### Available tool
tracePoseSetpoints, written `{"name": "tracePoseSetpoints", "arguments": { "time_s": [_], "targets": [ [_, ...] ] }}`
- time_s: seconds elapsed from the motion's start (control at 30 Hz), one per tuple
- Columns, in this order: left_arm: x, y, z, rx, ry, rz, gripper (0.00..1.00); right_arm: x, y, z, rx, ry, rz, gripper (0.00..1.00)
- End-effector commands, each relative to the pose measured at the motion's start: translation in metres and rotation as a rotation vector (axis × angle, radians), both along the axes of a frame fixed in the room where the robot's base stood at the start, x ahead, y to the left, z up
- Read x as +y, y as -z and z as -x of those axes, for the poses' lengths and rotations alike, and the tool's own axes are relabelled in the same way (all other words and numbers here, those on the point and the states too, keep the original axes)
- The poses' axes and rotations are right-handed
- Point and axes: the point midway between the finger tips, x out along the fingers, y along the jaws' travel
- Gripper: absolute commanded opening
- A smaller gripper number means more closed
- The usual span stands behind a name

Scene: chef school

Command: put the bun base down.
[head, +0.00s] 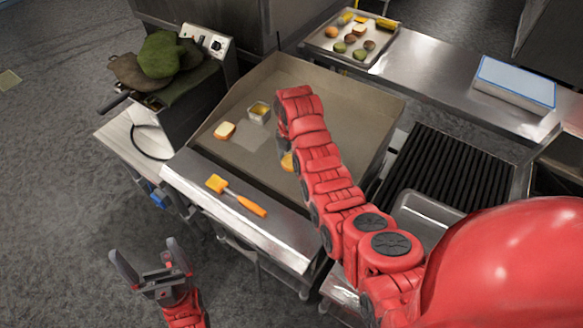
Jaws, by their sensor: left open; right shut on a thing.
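My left gripper (148,258) is open and empty at the lower left, over the floor and clear of the counter. My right arm reaches across the flat griddle (345,105), and its far end bends down over the griddle's middle. The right gripper's fingers are hidden behind that arm. A golden bun-like piece (287,162) shows partly at the arm's left edge; the arm hides the rest, and I cannot tell whether it is held or lies on the griddle. Another bread piece (224,131), golden with a pale side, lies on the griddle's left part.
A small metal container (259,113) with yellow contents stands on the griddle. An orange-handled brush (236,196) lies on the front ledge. A food tray (327,46) is at the back, a ridged grill (440,170) at the right. The griddle's left front is clear.

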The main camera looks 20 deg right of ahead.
Motion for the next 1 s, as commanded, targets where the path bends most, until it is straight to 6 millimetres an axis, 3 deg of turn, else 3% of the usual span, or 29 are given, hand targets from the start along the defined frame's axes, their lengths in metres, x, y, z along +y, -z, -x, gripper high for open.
{"name": "tracePoseSetpoints", "arguments": {
  "time_s": [0.2, 0.43, 0.87, 0.9, 1.0],
  "targets": [
    [0.0, -0.006, 0.0, 0.0, 0.0, 0.0, 1.0, -0.003, 0.002, -0.003, 0.006, 0.0, -0.001, 0.26],
    [0.0, -0.023, 0.0, 0.0, 0.0, 0.0, 1.0, -0.003, 0.028, -0.003, 0.005, -0.001, 0.0, 0.26],
    [0.0, -0.019, 0.0, 0.0, 0.0, 0.0, 1.0, -0.002, 0.04, -0.004, 0.0, 0.0, 0.0, 0.26],
    [0.0, -0.02, 0.0, 0.0, 0.0, 0.0, 1.0, -0.002, 0.039, -0.004, 0.0, -0.001, 0.0, 0.84],
    [0.0, -0.021, 0.0, 0.0, 0.0, 0.0, 1.0, -0.003, 0.038, -0.004, 0.0, -0.001, 0.0, 1.0]
  ]
}}
